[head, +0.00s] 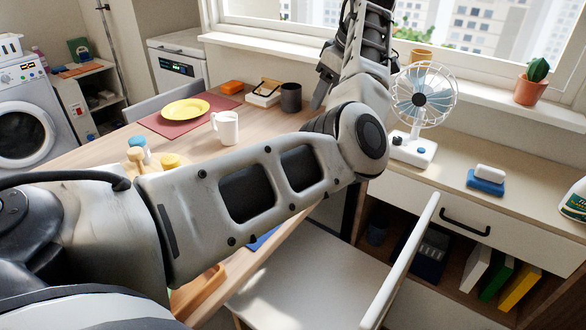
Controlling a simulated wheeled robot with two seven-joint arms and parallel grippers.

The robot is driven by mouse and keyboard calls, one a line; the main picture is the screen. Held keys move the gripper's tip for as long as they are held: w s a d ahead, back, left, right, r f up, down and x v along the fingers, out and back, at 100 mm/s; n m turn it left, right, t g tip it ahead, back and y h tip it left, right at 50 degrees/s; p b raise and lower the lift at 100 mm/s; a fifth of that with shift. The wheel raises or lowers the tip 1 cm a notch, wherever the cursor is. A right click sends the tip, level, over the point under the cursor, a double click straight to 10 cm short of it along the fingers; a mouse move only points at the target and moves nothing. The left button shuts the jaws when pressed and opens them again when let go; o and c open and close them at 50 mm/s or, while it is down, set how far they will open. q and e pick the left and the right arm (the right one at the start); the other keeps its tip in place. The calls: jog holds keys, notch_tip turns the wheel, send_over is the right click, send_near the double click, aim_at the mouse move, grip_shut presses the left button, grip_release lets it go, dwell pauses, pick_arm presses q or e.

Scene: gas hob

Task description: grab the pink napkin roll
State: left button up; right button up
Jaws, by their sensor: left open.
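I see no pink napkin roll in the head view; my own left arm covers much of the middle of the scene and may hide it. My left arm comes in from the left, bends at mid-picture and rises toward the window. Its left gripper (324,84) shows only in part, near the dark cup, and is open. I see nothing held in it. My right gripper is out of view.
The wooden table holds a yellow plate (185,108) on a dark red mat, a white mug (225,128), a dark cup (291,97) and an orange block (231,87). A white fan (412,148) stands on the right counter. A white chair (310,275) stands in front.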

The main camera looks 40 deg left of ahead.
pick_arm(q)
jog(key=b+x, duration=0.2)
jog(key=x, duration=0.3)
jog(key=d+b+x, duration=0.1)
jog(key=b+x, duration=0.1)
jog(key=x, duration=0.3)
jog(key=d+f+b+x, duration=0.1)
jog(key=b+x, duration=0.1)
jog(key=x, duration=0.4)
jog(key=shift+w, duration=0.2)
jog(key=shift+a+b+x, duration=0.15)
jog(key=shift+b+x, duration=0.15)
jog(key=shift+x, duration=1.1)
jog(key=shift+a+b+x, duration=0.1)
jog(key=shift+b+x, duration=0.2)
jog(key=shift+x, duration=1.1)
jog(key=shift+r, duration=0.15)
jog(key=c, duration=1.1)
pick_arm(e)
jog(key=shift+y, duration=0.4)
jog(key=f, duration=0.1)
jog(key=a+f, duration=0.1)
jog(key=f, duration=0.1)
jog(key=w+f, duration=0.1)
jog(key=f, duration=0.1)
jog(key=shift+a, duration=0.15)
